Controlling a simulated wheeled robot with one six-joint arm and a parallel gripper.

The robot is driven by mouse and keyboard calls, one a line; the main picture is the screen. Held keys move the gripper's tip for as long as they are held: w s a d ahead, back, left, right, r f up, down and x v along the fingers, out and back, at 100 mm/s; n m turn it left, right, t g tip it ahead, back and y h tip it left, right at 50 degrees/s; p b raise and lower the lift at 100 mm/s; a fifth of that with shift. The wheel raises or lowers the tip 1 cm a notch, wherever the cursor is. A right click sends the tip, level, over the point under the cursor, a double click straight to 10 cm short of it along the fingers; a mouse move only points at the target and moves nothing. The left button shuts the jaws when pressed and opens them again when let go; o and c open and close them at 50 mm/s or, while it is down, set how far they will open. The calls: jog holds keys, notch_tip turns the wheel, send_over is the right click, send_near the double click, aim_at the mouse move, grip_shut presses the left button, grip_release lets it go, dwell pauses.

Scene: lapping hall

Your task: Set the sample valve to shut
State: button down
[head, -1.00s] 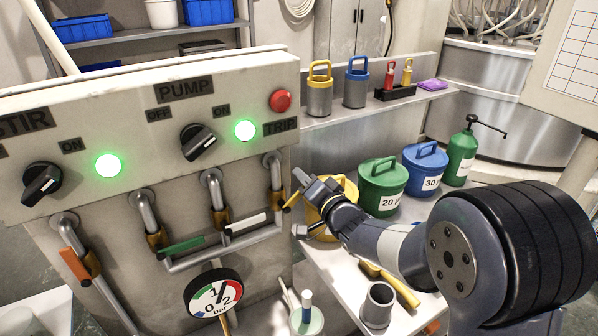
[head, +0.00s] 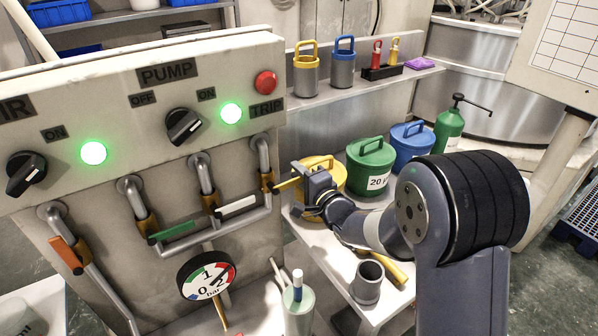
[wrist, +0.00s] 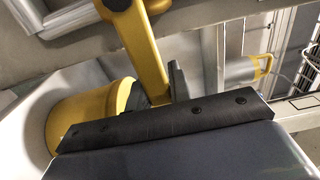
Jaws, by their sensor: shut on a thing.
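A row of valves with coloured lever handles sits on the pipes below the panel. The yellow lever (head: 288,183) is on the rightmost pipe (head: 264,157) and sticks out to the right, crosswise to it. My gripper (head: 303,180) is shut on this lever near its outer end. In the wrist view the yellow lever (wrist: 148,55) runs from its valve body down between the dark jaws (wrist: 158,92). The other levers are orange (head: 66,252), green (head: 172,231) and white (head: 237,207). No label naming the sample valve is readable.
A pressure gauge (head: 207,276) hangs below the pipes. A yellow pot (head: 325,168) stands just behind my gripper, beside green (head: 370,165) and blue (head: 411,143) ones. A grey cup (head: 368,284) stands on the bench below my arm. A red trip button (head: 265,83) is above the lever.

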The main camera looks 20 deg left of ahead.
jog(key=shift+f, duration=0.1)
dwell(0.3)
jog(key=c, duration=1.3)
grip_release()
jog(key=b+v, duration=0.1)
jog(key=v, duration=1)
jog(key=shift+w, duration=0.1)
jog(key=x, duration=0.5)
jog(key=p+x, duration=0.1)
jog(key=x, duration=0.4)
jog(key=shift+w+a+r, duration=0.15)
jog(key=shift+a+r, duration=0.05)
jog(key=shift+a, duration=0.2)
